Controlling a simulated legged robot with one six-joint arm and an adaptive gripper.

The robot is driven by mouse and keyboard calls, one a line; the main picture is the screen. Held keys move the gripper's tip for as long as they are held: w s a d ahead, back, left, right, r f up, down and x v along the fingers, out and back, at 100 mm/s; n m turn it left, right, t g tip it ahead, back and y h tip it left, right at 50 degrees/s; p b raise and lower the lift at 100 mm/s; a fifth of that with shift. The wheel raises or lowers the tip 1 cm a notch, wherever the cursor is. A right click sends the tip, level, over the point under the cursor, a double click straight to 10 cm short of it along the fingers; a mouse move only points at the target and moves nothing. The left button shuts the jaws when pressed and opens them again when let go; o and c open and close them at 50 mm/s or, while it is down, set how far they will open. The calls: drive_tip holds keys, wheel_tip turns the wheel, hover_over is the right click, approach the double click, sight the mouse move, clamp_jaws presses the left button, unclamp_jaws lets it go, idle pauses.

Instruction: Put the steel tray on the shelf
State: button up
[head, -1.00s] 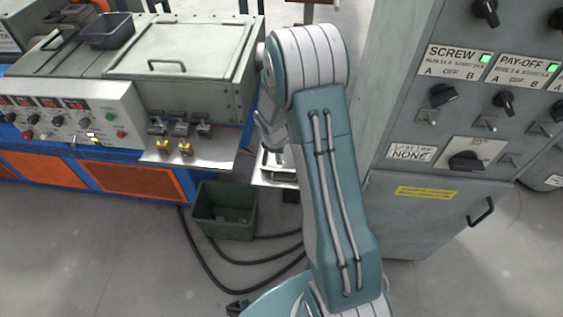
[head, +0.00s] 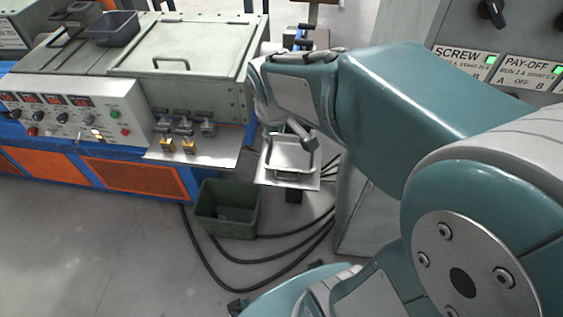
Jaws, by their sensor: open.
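The steel tray (head: 283,151), a shallow shiny pan with a handle on its near side, shows in the head view below my wrist. It rests on a small flat steel plate (head: 264,182) over a dark post, right of the machine; I cannot tell if this plate is the shelf. A steel ledge (head: 226,157) juts from the machine's front to its left. My gripper (head: 303,135) points down over the tray's right part. It is open; one grey finger shows, the rest is hidden by my wrist. I cannot tell whether the finger touches the tray.
Brass-coloured pieces (head: 178,146) and valves sit on the ledge. A green bin (head: 228,208) stands on the floor below, beside black cables (head: 270,265). A grey bin (head: 113,29) sits atop the machine. A control cabinet (head: 372,215) stands close on the right, partly behind my arm.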

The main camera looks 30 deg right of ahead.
drive_tip(key=s+a+r+m+t, duration=0.1)
drive_tip(key=s+a+r+m, duration=0.1)
drive_tip(key=s, duration=0.4)
drive_tip(key=s+a+r+m+y, duration=0.1)
drive_tip(key=s+a+r+m, duration=0.1)
drive_tip(key=s+r, duration=0.2)
drive_tip(key=s, duration=0.3)
drive_tip(key=shift+s+a+t, duration=0.15)
drive_tip(key=shift+a+t, duration=0.25)
idle(0.4)
